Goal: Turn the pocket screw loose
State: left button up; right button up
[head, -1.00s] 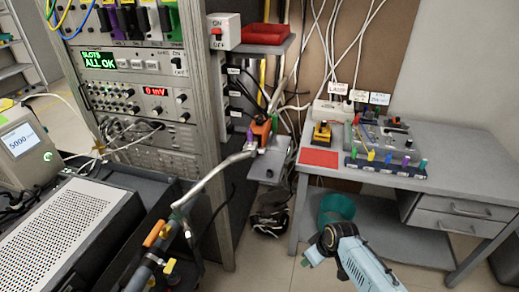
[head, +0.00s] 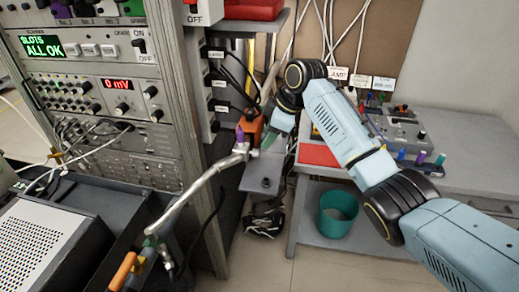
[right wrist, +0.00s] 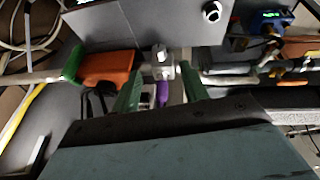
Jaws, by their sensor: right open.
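A small purple knob (head: 240,135) stands beside a silvery fitting (head: 240,149) at the end of a bent metal pipe; I cannot tell for certain that it is the pocket screw. In the right wrist view the purple knob (right wrist: 163,92) lies between the two green fingers, below a shiny metal block (right wrist: 162,66). My right gripper (right wrist: 161,78) is open, with a finger on either side and no visible grip on the knob. In the head view the right gripper (head: 269,139) is small and partly hidden at the grey shelf. My left gripper is not in view.
An orange block (right wrist: 108,67) is close beside the fingers. A grey shelf plate (head: 262,184) with a dark round hole lies below the gripper.

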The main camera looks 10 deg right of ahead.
aim_at(258, 151)
jog(key=b+x, duration=0.1)
jog(key=x, duration=0.6)
jog(key=shift+w+a+f, duration=0.1)
jog(key=shift+w+f, duration=0.05)
jog(key=shift+f, duration=0.2)
grip_shut()
